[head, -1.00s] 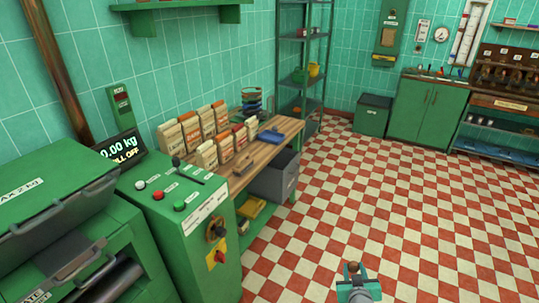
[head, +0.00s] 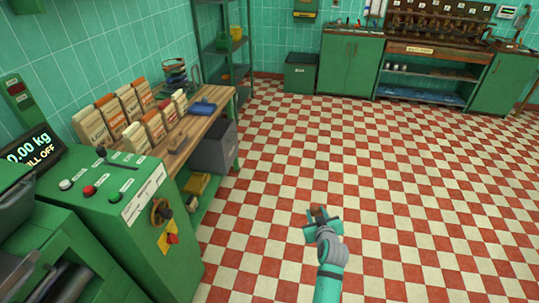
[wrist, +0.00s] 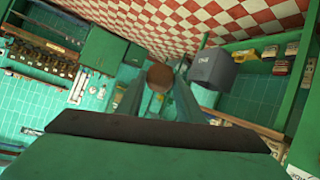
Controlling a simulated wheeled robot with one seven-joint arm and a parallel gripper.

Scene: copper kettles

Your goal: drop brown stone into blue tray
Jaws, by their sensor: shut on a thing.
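My gripper (head: 320,217) is over the tiled floor at the lower middle of the head view, and its fingers are shut on the brown stone (head: 319,211). The stone shows as a round brown lump between the fingertips in the wrist view (wrist: 160,76). A small blue tray (head: 202,107) lies on the wooden table at the left, well away from my gripper. Flat blue items (head: 408,92) also lie on the low shelf of the far cabinet; I cannot tell whether they are trays.
The wooden table (head: 185,142) holds several paper bags and a dark wire rack. A grey bin (head: 213,150) stands below its right end. A green machine (head: 125,215) with buttons stands at the near left. The checkered floor in the middle and right is clear.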

